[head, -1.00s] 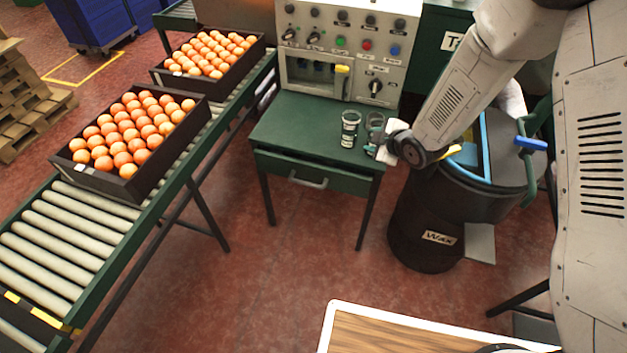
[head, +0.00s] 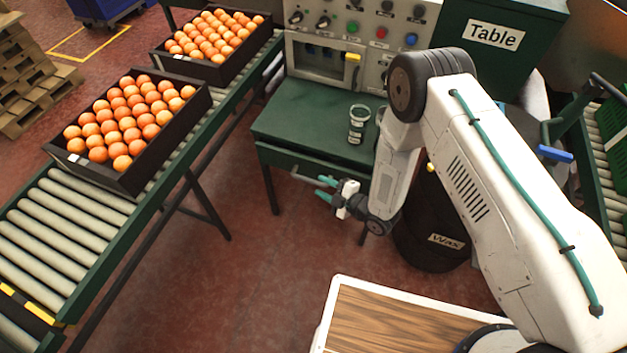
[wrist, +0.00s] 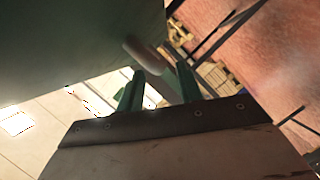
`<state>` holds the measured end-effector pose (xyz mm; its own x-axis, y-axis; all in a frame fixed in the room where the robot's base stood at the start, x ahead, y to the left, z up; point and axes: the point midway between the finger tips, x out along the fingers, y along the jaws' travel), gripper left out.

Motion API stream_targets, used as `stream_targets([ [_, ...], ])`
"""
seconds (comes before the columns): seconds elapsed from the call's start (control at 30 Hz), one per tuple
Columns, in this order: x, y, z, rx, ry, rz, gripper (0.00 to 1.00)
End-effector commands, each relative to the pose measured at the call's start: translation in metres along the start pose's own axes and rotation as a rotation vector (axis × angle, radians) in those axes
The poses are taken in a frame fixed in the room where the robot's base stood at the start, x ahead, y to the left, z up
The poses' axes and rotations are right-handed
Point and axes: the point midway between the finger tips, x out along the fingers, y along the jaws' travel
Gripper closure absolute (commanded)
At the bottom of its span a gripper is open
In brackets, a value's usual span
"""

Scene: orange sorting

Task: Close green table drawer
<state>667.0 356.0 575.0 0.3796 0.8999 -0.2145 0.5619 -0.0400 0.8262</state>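The green table (head: 310,120) stands beyond my gripper. Its green drawer (head: 278,160) is under the top at the front, with a dark gap between top edge and drawer front, so it looks slightly out. The grey drawer handle (head: 305,179) is partly behind my gripper. My gripper (head: 322,188) is just in front of the drawer, its two green fingers apart. In the wrist view the fingers (wrist: 158,80) are spread, with the blurred handle (wrist: 138,50) by their tips. I cannot tell whether they touch it.
A black wax barrel (head: 432,225) is right of the table. A roller conveyor (head: 75,215) with orange crates runs along the left.

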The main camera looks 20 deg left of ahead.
Motion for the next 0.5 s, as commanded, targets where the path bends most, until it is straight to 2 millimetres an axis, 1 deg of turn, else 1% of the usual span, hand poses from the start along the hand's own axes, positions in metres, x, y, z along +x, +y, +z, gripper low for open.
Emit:
stream_targets([
  [0.03, 0.009, -0.001, 0.0, -0.001, 0.002, -0.001, 0.64],
  [0.1, 0.02, 0.0, 0.0, -0.001, 0.001, 0.0, 0.64],
  [0.2, 0.033, -0.001, 0.0, 0.0, 0.001, -0.002, 0.64],
  [0.33, 0.044, 0.0, -0.001, -0.001, 0.001, -0.001, 0.64],
  [0.5, 0.046, -0.001, -0.001, 0.001, 0.0, -0.003, 0.64],
])
